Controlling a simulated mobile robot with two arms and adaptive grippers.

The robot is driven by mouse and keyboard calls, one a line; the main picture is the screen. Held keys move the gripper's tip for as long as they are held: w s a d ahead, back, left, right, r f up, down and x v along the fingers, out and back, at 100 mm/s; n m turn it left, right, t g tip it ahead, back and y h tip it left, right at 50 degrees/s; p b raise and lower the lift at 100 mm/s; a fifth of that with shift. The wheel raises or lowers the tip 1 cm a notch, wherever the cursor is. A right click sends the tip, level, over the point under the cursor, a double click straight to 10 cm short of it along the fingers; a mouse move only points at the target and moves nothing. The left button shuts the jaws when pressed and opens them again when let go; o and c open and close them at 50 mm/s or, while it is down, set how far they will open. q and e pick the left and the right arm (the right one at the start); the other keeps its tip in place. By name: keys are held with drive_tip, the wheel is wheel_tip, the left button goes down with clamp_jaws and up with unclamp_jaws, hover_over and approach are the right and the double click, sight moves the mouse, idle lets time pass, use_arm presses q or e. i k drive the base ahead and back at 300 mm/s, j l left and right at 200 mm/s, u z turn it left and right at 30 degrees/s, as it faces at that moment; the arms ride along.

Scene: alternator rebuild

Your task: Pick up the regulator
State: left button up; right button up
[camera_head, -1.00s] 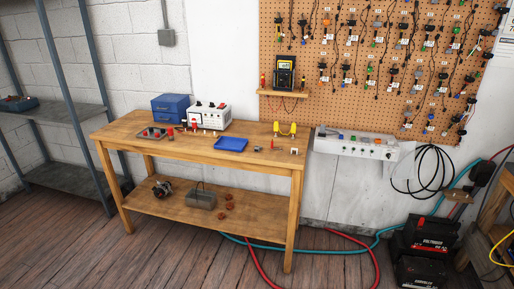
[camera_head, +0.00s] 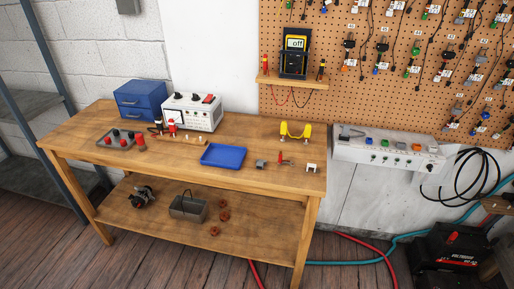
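I cannot tell for sure which part is the regulator. Near the right end of the workbench top (camera_head: 120,168) lie a small dark grey block (camera_head: 261,164) and a small white piece (camera_head: 311,168). A small red-tipped item (camera_head: 285,162) lies between them. Several tiny brass-coloured parts (camera_head: 189,139) lie near the middle of the top. Neither of my grippers is in view.
An alternator-like part (camera_head: 142,196) sits on the lower shelf.

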sight(260, 163)
drive_tip(key=i+l, duration=0.25)
drive_tip(key=l, duration=0.15)
drive_tip(key=i+l, duration=0.2)
drive_tip(key=l, duration=0.15)
drive_tip(key=i+l+u, duration=0.1)
drive_tip(key=i+l, duration=0.15)
drive_tip(key=l, duration=0.15)
